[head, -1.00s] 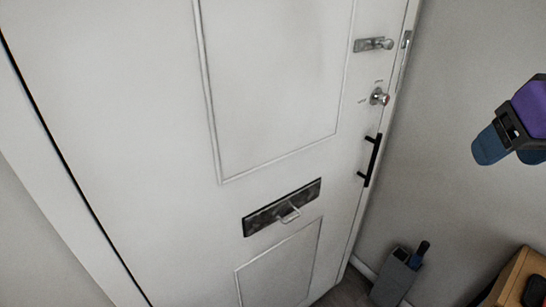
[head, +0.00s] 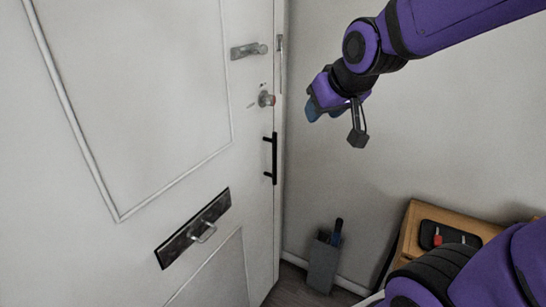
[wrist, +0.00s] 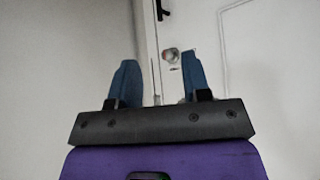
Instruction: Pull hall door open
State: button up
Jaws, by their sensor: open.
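The white hall door (head: 150,90) fills the left of the head view and looks shut. Its black bar handle (head: 270,158) stands upright near the door's right edge. Above the handle are a round metal knob (head: 265,99) and a metal latch (head: 249,50). My gripper (head: 312,112) is in the air to the right of the knob and higher than the handle, apart from both. In the wrist view my gripper (wrist: 158,82) has its two blue fingers spread, with nothing between them. The knob (wrist: 170,55) shows beyond the fingers, and part of the black handle (wrist: 163,10) shows at the top.
A wooden cabinet (head: 408,232) with a black tray (head: 455,233) on top stands at the lower right. A grey holder (head: 322,268) with dark items stands on the floor by the wall. A mail slot (head: 193,229) is low on the door. Grey wall is at the right.

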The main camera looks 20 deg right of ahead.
aim_at(276, 157)
jog(key=w+d+f+t, duration=0.1)
jog(key=w+f+t, duration=0.1)
jog(key=w+f, duration=0.6)
jog(key=w+d+f+t, duration=0.1)
jog(key=w+f+t, duration=0.3)
jog(key=w, duration=0.6)
notch_tip(276, 157, down, 17)
jog(key=w+d+t, duration=0.1)
jog(key=t, duration=0.3)
jog(key=shift+n+y, duration=0.3)
jog(key=shift+y, duration=0.1)
jog(key=w, duration=1.1)
jog(key=shift+a, duration=0.2)
grip_shut()
